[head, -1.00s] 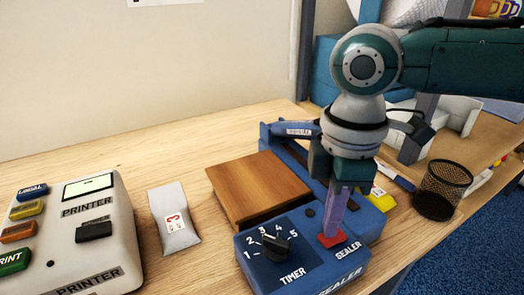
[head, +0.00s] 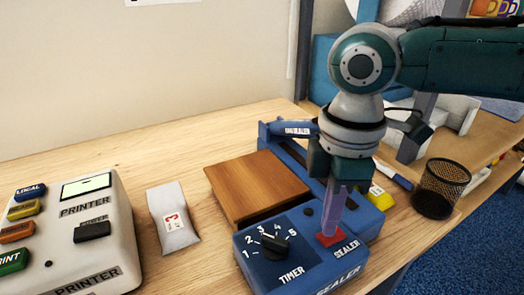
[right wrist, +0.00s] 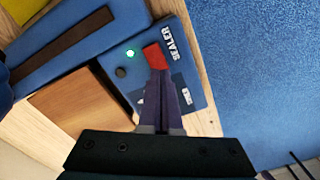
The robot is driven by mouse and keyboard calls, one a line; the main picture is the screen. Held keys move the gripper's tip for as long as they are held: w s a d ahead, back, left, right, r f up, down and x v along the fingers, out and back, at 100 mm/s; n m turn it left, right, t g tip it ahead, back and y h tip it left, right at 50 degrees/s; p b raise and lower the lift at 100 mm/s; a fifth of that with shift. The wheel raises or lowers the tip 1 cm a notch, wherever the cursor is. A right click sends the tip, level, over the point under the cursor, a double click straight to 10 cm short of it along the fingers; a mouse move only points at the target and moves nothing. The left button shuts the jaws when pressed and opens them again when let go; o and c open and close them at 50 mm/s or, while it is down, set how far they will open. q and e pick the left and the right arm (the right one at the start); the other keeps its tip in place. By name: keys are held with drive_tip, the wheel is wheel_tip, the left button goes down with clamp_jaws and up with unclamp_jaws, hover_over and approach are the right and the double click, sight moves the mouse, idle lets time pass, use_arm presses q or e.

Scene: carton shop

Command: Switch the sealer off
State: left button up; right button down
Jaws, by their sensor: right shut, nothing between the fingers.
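The blue sealer (head: 350,264) stands on the wooden table, with a black timer knob (head: 274,243) and a red switch (head: 330,238) beside the SEALER label. My right gripper (head: 330,232) is shut and empty, pointing down with its fingertips at the red switch, seeming to touch it. The right wrist view shows the fingertips (right wrist: 158,72) at the edge of the red switch (right wrist: 155,56). A green light (right wrist: 130,53) glows on the sealer next to a dark round button (right wrist: 121,72). The fingers partly hide the switch in the head view. My left gripper is not in view.
A brown wooden block (head: 256,186) lies behind the timer panel. A white packet (head: 173,218) and a printer (head: 95,255) with coloured buttons are to the left. A black mesh cup (head: 441,188) stands near the table's right edge.

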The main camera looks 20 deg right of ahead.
drive_tip(key=shift+f+b, duration=0.55)
drive_tip(key=shift+f, duration=0.4)
idle(0.4)
wheel_tip(320, 180, up, 4)
drive_tip(key=p, duration=0.4)
drive_tip(key=shift+f, duration=0.2)
wheel_tip(320, 180, up, 4)
drive_tip(key=p, duration=0.4)
drive_tip(key=shift+f, duration=0.3)
